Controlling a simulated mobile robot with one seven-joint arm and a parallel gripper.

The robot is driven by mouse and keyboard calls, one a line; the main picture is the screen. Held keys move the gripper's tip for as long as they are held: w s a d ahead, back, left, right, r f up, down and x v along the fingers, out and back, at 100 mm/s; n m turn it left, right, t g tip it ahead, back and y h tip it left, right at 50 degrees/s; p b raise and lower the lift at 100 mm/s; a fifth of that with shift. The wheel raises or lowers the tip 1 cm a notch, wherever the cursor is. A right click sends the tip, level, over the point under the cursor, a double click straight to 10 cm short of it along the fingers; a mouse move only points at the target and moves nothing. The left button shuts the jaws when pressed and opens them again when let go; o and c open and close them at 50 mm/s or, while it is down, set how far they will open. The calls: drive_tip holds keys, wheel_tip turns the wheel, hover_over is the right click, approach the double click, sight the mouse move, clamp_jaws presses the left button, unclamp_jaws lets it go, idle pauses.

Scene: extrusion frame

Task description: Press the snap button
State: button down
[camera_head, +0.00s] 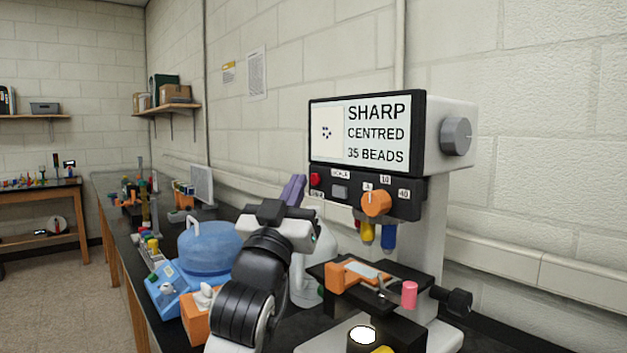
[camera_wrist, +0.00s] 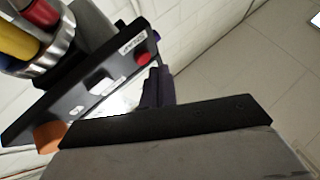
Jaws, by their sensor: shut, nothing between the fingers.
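The microscope's black control panel (camera_head: 408,190) sits below its screen. At its left end is a round red button (camera_head: 315,179), with a grey rectangular button (camera_head: 340,191) to its right. My gripper (camera_head: 298,180) has purple fingers, shut and empty, just left of the red button. In the wrist view the dark fingertips (camera_wrist: 159,72) point up close to the red button (camera_wrist: 143,58), seemingly with a small gap; I cannot judge the depth.
The screen (camera_head: 374,132) reads "SHARP CENTRED 35 BEADS". An orange knob (camera_head: 376,204) and coloured objectives (camera_head: 388,236) are to the right. Below is the stage with an orange clip (camera_head: 340,276) and pink knob (camera_head: 409,294). A blue jug (camera_head: 208,245) stands left, behind my arm.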

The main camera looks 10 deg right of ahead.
drive_tip(key=shift+d, duration=0.1)
drive_tip(key=shift+w+d, duration=0.25)
drive_tip(key=shift+d, duration=0.05)
drive_tip(key=shift+w+d, duration=0.15)
drive_tip(key=shift+d, duration=0.05)
idle(1.0)
drive_tip(key=shift+d, duration=0.2)
idle(0.7)
drive_tip(key=shift+a, duration=0.1)
drive_tip(key=shift+s+f, duration=0.1)
drive_tip(key=shift+s, duration=0.3)
